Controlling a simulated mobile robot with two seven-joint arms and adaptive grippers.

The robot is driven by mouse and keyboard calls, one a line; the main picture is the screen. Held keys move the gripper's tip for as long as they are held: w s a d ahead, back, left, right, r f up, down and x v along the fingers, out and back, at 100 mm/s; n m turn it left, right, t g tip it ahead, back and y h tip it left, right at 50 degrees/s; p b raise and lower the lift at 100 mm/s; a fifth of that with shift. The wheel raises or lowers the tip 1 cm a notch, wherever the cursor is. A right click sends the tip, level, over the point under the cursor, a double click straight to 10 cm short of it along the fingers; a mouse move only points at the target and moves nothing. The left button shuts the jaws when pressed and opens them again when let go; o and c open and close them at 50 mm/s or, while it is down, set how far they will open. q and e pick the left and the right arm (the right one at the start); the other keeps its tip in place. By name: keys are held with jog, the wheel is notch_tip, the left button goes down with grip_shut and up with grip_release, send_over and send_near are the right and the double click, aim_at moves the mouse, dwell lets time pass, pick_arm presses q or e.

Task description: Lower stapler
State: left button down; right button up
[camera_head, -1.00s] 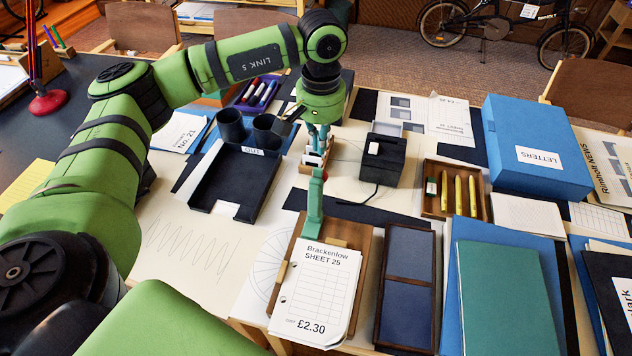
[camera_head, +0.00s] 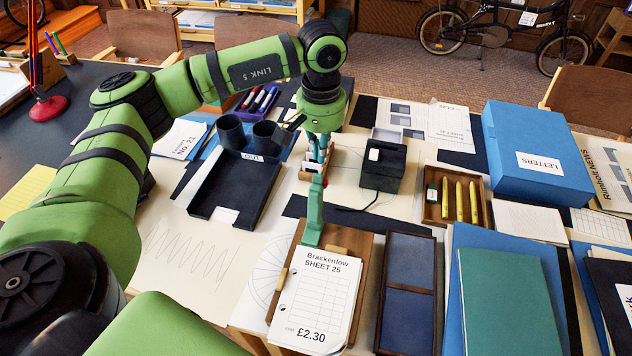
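A slim green stapler (camera_head: 313,218) shows upright in the picture at the middle of the table, its near end at the top edge of a brown clipboard (camera_head: 362,250). I cannot tell whether it stands or lies away from me. My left gripper (camera_head: 319,158) points down at the stapler's far end. Its narrow fingers overlap a small wooden holder (camera_head: 305,176) behind. Whether the fingers touch or hold the stapler is unclear. My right gripper is out of view.
A black OUT tray (camera_head: 225,203) and dark cups (camera_head: 231,131) stand left of the gripper. A black box (camera_head: 383,167) with a cable is close on the right. A blue-lined tray (camera_head: 408,290) lies beside the clipboard.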

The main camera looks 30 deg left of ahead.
aim_at(315, 191)
pick_arm(q)
jog(key=shift+f, duration=0.1)
dwell(0.4)
jog(key=shift+f+b, duration=1.85)
jog(key=shift+f, duration=0.1)
jog(key=shift+s, duration=0.1)
jog(key=shift+s+d, duration=0.2)
jog(key=shift+s, duration=0.5)
jog(key=shift+s+d, duration=0.2)
jog(key=shift+s, duration=0.45)
jog(key=shift+s+d, duration=0.2)
jog(key=shift+s, duration=0.5)
jog(key=shift+r+p, duration=1.55)
jog(key=shift+r, duration=1.55)
